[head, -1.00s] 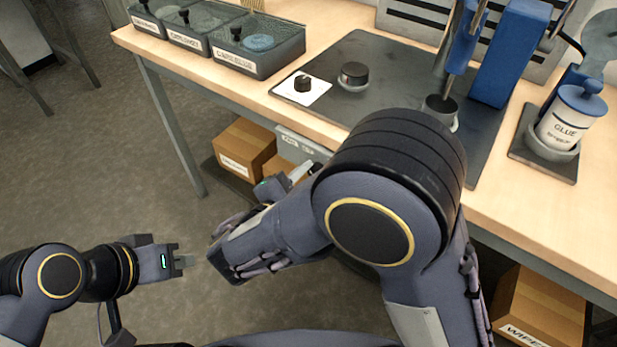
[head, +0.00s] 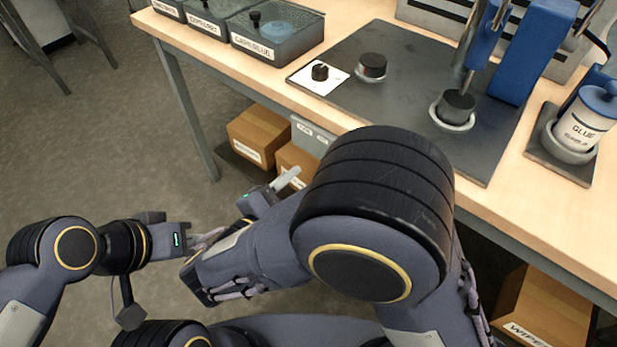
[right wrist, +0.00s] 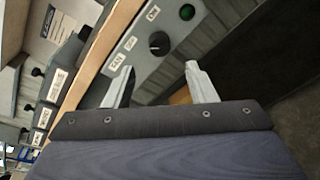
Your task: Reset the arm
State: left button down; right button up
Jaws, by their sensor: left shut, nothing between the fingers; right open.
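My left gripper (head: 197,240) is at the lower left of the head view, above the floor and away from the bench. It is shut and empty, and its fingertips overlap the right forearm in the picture. My right gripper (head: 287,180) is beyond my bent right arm, low in front of the bench edge. In the right wrist view its two pale fingers (right wrist: 160,88) stand apart with nothing between them. A grey control panel (right wrist: 158,50) with a black knob and a green button shows past the fingers.
The wooden bench (head: 240,75) carries lidded bins (head: 275,38), a dark mat (head: 400,70) with black-topped parts, a blue press (head: 535,50) and a glue pot (head: 585,125). Cardboard boxes (head: 258,133) sit under the bench. Open floor (head: 90,150) lies at left.

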dwell(0.5)
jog(key=s+d+f+m+g+y, duration=0.1)
jog(key=s+d+m+g+y, duration=0.15)
jog(key=d+m+g, duration=1.25)
jog(key=s+d+m+t+y, duration=0.2)
jog(key=s+d+t+y, duration=0.1)
jog(key=s+d+y, duration=0.55)
notch_tip(320, 180, up, 23)
jog(key=d+m+t+y+p, duration=0.1)
jog(key=m+t+p, duration=0.3)
jog(key=p, duration=1.6)
jog(key=shift+f+m+y+p, duration=0.15)
jog(key=shift+m+y+p, duration=0.15)
jog(key=shift+m, duration=0.2)
jog(key=shift+s, duration=0.1)
